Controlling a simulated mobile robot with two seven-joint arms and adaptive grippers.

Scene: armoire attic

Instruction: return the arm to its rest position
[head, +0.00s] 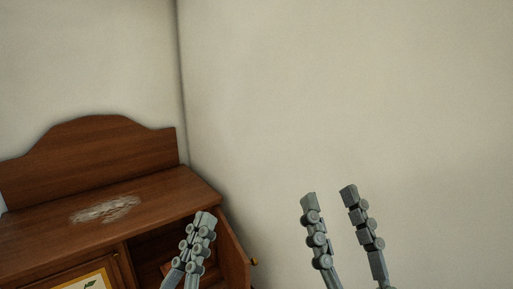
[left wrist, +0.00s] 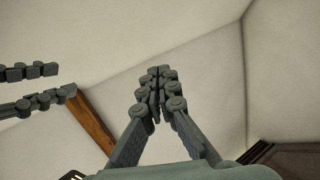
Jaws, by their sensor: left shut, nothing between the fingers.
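My left gripper (head: 206,221) is in front of the armoire in the head view, its fingers pointing up and pressed together with nothing between them. In the left wrist view its shut fingers (left wrist: 158,72) point up toward the bare walls. My right gripper (head: 328,194) stands further right in the head view, fingers spread apart and empty in front of the plain wall. Its two fingers also show at the left edge of the left wrist view (left wrist: 40,88).
A brown wooden armoire (head: 165,196) stands in the corner at the left, with a pale worn patch (head: 106,208) on its top. One door (head: 233,250) with a brass knob stands open, close behind my left gripper. A framed picture (head: 84,284) shows at the bottom. The right wall is bare.

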